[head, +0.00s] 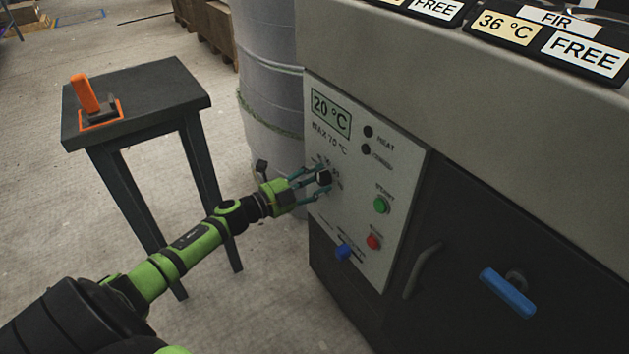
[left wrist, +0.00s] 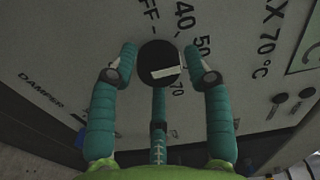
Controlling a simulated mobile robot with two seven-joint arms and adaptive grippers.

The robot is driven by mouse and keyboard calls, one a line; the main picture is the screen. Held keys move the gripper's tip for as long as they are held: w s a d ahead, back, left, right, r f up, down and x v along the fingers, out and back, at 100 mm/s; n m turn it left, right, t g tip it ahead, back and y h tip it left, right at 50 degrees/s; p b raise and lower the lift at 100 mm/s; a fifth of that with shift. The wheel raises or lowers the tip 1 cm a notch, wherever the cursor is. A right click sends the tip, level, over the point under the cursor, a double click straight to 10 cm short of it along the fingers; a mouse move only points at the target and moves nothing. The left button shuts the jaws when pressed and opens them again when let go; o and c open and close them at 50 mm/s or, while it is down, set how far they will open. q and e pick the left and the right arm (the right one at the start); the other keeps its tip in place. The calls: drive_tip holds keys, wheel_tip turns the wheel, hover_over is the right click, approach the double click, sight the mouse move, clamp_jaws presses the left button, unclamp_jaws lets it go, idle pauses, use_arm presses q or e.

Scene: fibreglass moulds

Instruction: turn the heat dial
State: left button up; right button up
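The heat dial (head: 324,176) is a round black knob on the light control panel (head: 392,157). In the left wrist view the dial (left wrist: 160,58) has a pale bar across it, with OFF, 40, 50 and 70 printed around it. I cannot tell which mark the bar points to. My left gripper (head: 316,182) reaches the panel with its teal fingers around the dial. In the left wrist view the gripper (left wrist: 157,66) has a fingertip on each side of the knob, with narrow gaps, and a third finger below. My right gripper is out of view.
The panel also has a 20 °C display (head: 330,113), a green button (head: 381,205), a red button (head: 373,241) and a blue knob (head: 343,252). A dark stool (head: 150,92) with an orange-handled item (head: 85,95) stands left. A grey drum (head: 268,80) stands behind the arm.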

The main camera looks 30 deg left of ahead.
use_arm(q)
drive_tip(key=v, duration=1.2)
idle(0.6)
